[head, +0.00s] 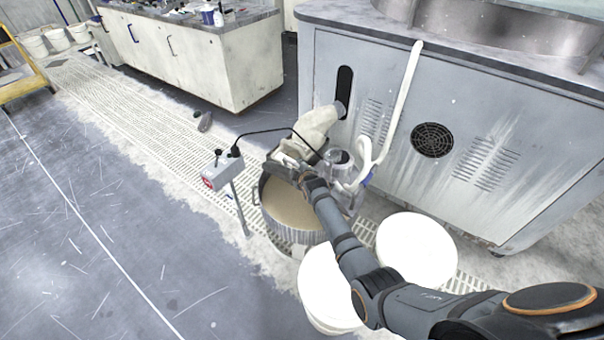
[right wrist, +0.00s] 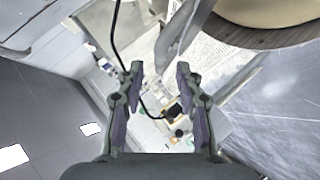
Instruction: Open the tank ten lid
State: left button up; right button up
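A round metal tank (head: 297,234) stands on the floor at the centre of the head view, with tan contents or a tan surface (head: 292,203) inside its rim. In the right wrist view, its curved rim (right wrist: 265,38) shows at the upper right. My right gripper (head: 287,163) is over the tank's far side. The right wrist view shows its two fingers (right wrist: 160,74) apart, with nothing held between them. A thin grey piece (right wrist: 178,38) lies just beyond the fingertips; I cannot tell whether it belongs to a lid. My left gripper is not in view.
A control box (head: 219,169) on a post stands left of the tank, with a black cable. White buckets (head: 415,249) (head: 327,289) stand at the right and front. A grey cabinet (head: 390,120) with a white pipe (head: 403,95) stands behind. Open floor (head: 110,230) lies left.

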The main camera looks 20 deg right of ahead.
jog(key=v, duration=0.7)
jog(key=shift+s+r, duration=0.15)
jog(key=shift+s, duration=0.1)
